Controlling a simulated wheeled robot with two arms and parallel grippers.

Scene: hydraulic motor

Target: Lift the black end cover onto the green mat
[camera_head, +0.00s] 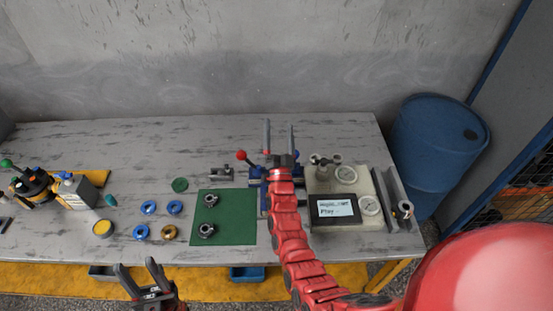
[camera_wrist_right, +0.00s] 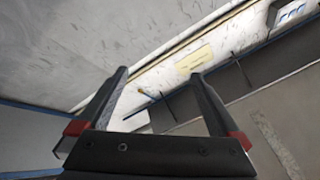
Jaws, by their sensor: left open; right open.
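The green mat (camera_head: 235,215) lies on the workbench left of my right arm. Two small dark ring-like parts, an upper one (camera_head: 211,200) and a lower one (camera_head: 206,231), rest on its left side. I cannot single out the black end cover; my right arm hides part of the blue fixture (camera_head: 256,173) beside the mat. My right gripper (camera_head: 279,130) is open above the back of the bench, beyond the fixture. In the right wrist view its fingers (camera_wrist_right: 160,75) are apart with nothing between them. My left gripper (camera_head: 137,266) is open and empty in front of the bench edge.
Blue rings (camera_head: 148,207), a brass ring (camera_head: 169,232) and a yellow tin (camera_head: 103,228) lie left of the mat. A beige gauge box (camera_head: 345,178) stands right of my right arm. A red-knobbed lever (camera_head: 241,155) rises by the fixture. A blue barrel (camera_head: 437,145) stands beyond the bench.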

